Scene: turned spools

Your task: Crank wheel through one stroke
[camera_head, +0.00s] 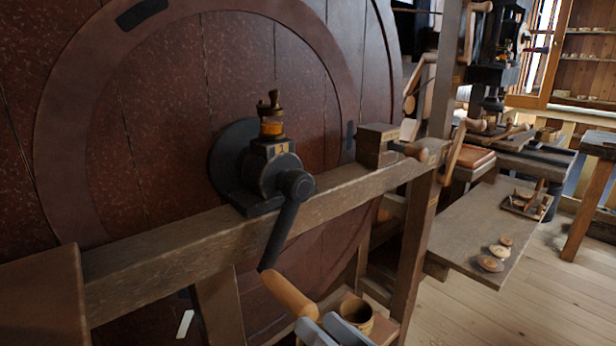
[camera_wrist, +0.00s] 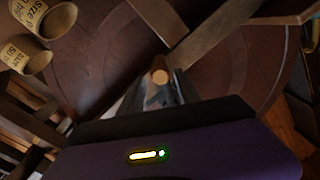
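A large dark red wheel (camera_head: 240,60) with a brown ring fills the left of the head view, and its boards also show in the wrist view (camera_wrist: 90,60). At its hub, a black crank arm (camera_head: 284,230) hangs down from the bearing on a wooden beam. The crank's wooden handle (camera_head: 289,295) sticks out toward my gripper (camera_head: 325,322). My gripper's grey fingers stand apart at the handle's free end. In the wrist view, the round handle end (camera_wrist: 160,76) shows between the fingertips (camera_wrist: 162,85). I see no clear contact.
The wooden beam (camera_head: 140,262) crosses in front of the wheel. A brown cup (camera_head: 357,312) stands beside my gripper; two labelled cups (camera_wrist: 36,18) show in the wrist view. A bench (camera_head: 450,235) with discs and a tray is at right. Floor beyond is open.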

